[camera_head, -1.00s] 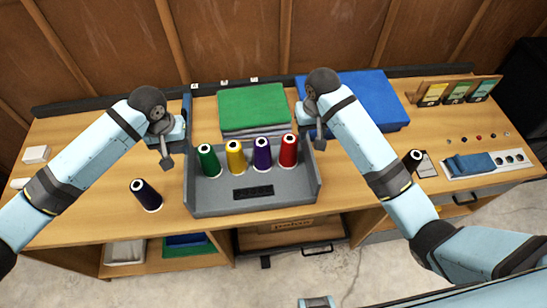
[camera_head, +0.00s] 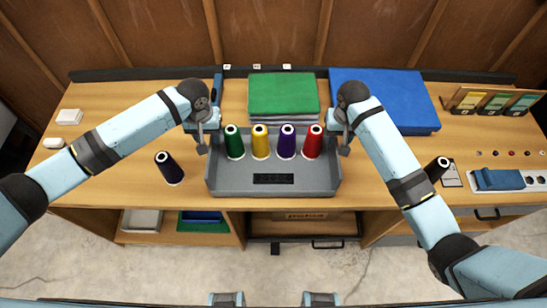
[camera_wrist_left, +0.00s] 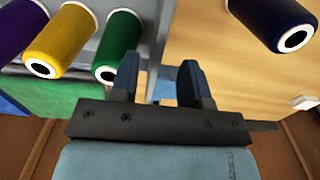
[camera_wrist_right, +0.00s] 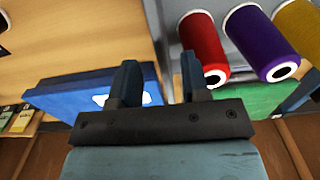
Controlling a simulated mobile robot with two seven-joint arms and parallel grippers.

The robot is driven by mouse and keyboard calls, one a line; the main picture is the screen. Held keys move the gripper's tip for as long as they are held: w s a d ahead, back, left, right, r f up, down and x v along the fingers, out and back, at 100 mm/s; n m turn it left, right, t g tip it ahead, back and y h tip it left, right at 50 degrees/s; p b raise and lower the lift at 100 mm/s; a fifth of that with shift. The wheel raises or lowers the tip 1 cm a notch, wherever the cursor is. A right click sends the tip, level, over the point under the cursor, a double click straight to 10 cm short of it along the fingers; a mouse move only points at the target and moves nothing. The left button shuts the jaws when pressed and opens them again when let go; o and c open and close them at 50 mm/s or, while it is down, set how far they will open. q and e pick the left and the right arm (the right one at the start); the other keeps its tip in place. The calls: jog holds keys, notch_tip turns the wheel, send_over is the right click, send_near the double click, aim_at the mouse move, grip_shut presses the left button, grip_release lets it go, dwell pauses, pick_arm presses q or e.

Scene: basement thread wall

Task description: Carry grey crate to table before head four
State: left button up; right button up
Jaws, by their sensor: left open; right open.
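The grey crate (camera_head: 221,184) stands on the wooden bench, holding a green spool (camera_head: 234,145), a yellow spool (camera_head: 260,144), a purple spool (camera_head: 286,145) and a red spool (camera_head: 311,144) in a row. My left gripper (camera_head: 202,142) is open at the crate's left wall, my right gripper (camera_head: 344,142) open at its right wall. In the left wrist view the open fingers (camera_wrist_left: 160,72) point toward the crate's side edge. The right wrist view shows the same for the right fingers (camera_wrist_right: 158,68). Contact with the walls cannot be told.
Behind the crate lie a green folded stack (camera_head: 283,95) and a blue slab (camera_head: 385,100). A dark spool (camera_head: 169,168) stands left of the crate and a black spool (camera_head: 437,168) right of it. Card holders (camera_head: 490,102) stand far right. Clear floor (camera_head: 170,270) lies before the bench.

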aim_at(210, 143)
pick_arm(q)
notch_tip(210, 143, down, 6)
jog(key=shift+f, duration=0.1)
pick_arm(e)
notch_tip(210, 143, down, 6)
jog(key=shift+f, duration=0.1)
pick_arm(q)
grip_shut()
pick_arm(e)
grip_shut()
